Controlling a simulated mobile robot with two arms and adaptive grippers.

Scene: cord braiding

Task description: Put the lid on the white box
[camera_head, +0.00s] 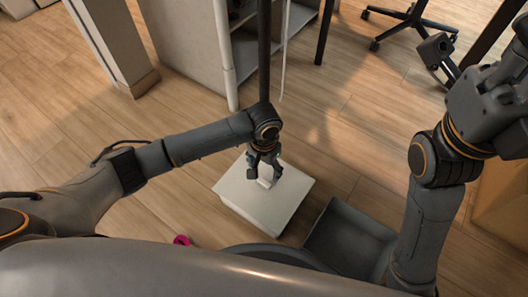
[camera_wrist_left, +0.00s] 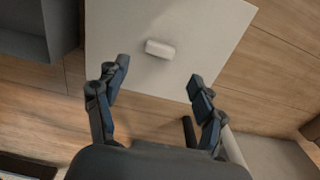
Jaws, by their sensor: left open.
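The white box (camera_head: 255,220) stands on the floor below my left arm. A flat white lid (camera_head: 289,184) lies on its top and looks level; I cannot tell whether it is fully seated. A small white handle (camera_wrist_left: 160,48) stands up from the lid (camera_wrist_left: 205,25). My left gripper (camera_head: 264,170) hangs over the lid, beside the handle, and hides part of it. In the left wrist view its fingers (camera_wrist_left: 158,76) are spread apart with nothing between them, and the handle lies just beyond the tips. My right gripper (camera_head: 436,58) is raised at the upper right, away from the box.
A dark grey open bin (camera_head: 350,232) stands right of the box, close to my body. A small magenta item (camera_head: 182,240) lies on the floor at left. A grey cabinet (camera_head: 180,45) and a dark pole (camera_head: 264,50) stand behind the box.

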